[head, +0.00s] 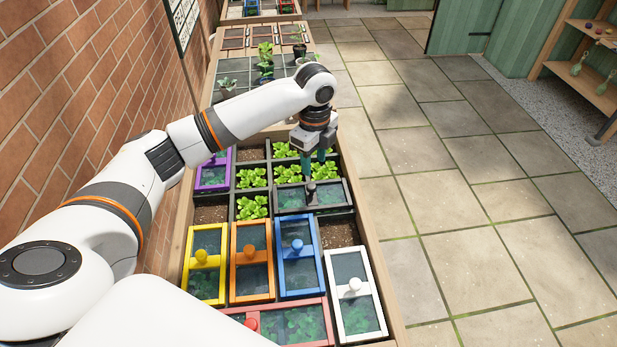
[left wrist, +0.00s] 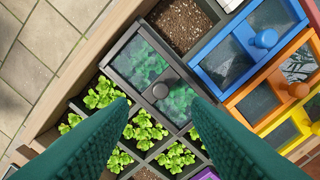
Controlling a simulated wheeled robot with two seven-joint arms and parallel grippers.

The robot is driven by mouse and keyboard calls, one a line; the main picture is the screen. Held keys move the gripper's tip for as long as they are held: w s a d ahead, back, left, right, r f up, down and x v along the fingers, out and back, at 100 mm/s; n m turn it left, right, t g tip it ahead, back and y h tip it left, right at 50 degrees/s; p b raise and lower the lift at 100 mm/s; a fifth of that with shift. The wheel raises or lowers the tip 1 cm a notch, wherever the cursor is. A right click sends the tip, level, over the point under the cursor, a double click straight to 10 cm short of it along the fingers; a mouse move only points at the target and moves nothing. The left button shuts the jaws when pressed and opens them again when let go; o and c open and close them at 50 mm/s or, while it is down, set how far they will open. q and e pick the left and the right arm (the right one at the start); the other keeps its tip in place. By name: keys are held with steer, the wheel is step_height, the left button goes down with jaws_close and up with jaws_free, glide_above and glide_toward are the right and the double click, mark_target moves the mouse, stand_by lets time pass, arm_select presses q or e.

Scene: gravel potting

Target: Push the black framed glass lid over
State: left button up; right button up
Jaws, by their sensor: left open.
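The black framed glass lid (head: 331,195) lies crosswise in the planter, over a row of cells near its right side. Its round black knob (head: 311,189) stands up near the middle. In the left wrist view the lid (left wrist: 141,62) spans the upper middle, with its knob (left wrist: 160,91) between the fingertips in the picture. My left gripper (head: 314,164) points down at the lid's far side, its green fingers apart and empty. In the left wrist view the open fingers (left wrist: 160,104) flank the knob; contact cannot be told. My right gripper is not in view.
Yellow (head: 205,262), orange (head: 251,261), blue (head: 297,256) and white (head: 353,294) lids lie nearer, with a red lid (head: 292,323) at the front. A purple lid (head: 213,174) is at the left. Green plants (head: 252,177) fill uncovered cells; a soil cell (head: 337,235) is open.

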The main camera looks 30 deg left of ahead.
mark_target(311, 186)
arm_select(q)
steer(key=f, duration=0.4)
steer(key=shift+a, duration=0.2)
step_height(311, 186, down, 4)
steer(key=shift+a+r+p, duration=0.1)
steer(key=shift+r+p, duration=0.1)
steer(key=shift+p, duration=0.1)
steer(key=shift+f, duration=0.5)
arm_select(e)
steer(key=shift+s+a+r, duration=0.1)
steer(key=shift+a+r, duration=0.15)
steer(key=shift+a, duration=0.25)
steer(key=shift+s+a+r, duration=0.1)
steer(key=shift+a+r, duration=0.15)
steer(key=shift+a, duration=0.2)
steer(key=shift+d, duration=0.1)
arm_select(q)
jaws_close()
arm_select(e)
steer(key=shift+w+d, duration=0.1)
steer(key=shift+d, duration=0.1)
